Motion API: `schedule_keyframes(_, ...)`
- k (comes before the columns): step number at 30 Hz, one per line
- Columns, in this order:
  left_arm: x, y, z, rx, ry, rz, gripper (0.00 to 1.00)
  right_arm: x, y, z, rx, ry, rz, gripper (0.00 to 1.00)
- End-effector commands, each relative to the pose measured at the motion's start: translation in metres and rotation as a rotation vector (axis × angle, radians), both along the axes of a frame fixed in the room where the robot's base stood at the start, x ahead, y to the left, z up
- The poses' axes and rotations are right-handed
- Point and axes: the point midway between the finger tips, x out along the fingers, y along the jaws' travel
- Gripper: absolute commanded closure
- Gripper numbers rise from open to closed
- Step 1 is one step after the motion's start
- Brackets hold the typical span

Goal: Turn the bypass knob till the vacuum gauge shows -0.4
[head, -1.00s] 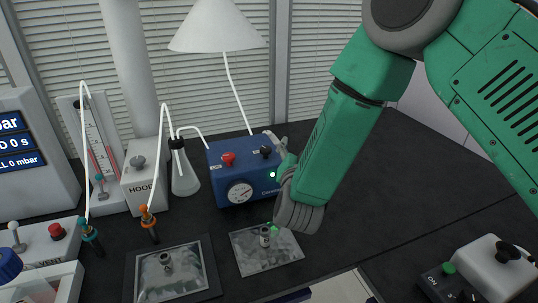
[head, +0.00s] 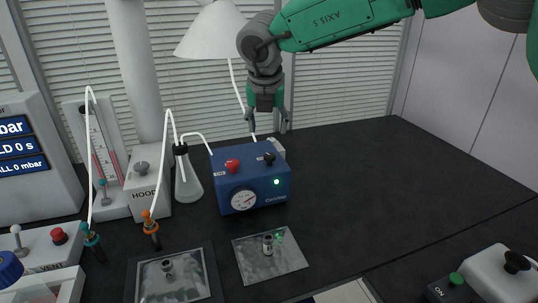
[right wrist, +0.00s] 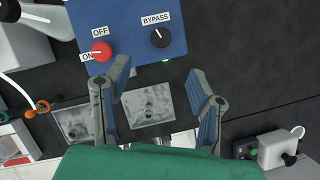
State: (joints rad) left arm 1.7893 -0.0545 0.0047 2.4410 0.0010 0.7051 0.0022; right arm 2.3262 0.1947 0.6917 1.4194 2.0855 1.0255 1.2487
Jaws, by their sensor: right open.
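The blue vacuum pump (head: 265,188) stands on the dark bench. Its black bypass knob (head: 269,158) is on top at the right; in the right wrist view the knob (right wrist: 161,38) sits below the BYPASS label with a white pointer mark. The round vacuum gauge (head: 243,200) is on the pump's front; its needle is too small to read. My right gripper (head: 267,126) is open and empty, pointing down above the pump's top, apart from the knob. In the right wrist view the knob lies ahead of the open fingers (right wrist: 160,72). My left gripper is not in view.
A red ON/OFF knob (head: 232,165) sits left of the bypass knob. A glass flask (head: 187,178) with tubing stands left of the pump. A metal plate (head: 270,262) with a small fitting lies in front. The bench right of the pump is clear.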

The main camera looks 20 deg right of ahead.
Motion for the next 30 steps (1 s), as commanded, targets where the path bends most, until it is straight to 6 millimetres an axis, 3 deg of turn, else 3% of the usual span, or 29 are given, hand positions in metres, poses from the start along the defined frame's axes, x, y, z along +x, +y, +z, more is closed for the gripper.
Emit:
schedule_keyframes(9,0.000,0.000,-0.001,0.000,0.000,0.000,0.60,0.023,-0.010,-0.065,-0.005,0.004,0.002,0.50)
schedule_keyframes(15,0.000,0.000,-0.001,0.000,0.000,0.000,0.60,0.034,-0.014,-0.093,-0.005,0.002,0.002,0.50)
schedule_keyframes(21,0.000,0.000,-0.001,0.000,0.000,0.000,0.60,0.039,-0.016,-0.104,-0.006,0.000,0.002,0.50)
schedule_keyframes(29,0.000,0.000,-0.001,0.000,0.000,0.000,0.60,0.039,-0.016,-0.105,-0.006,0.000,0.003,0.50)
schedule_keyframes(30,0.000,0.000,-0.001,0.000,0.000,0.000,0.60,0.039,-0.016,-0.105,-0.006,0.000,0.003,0.61)
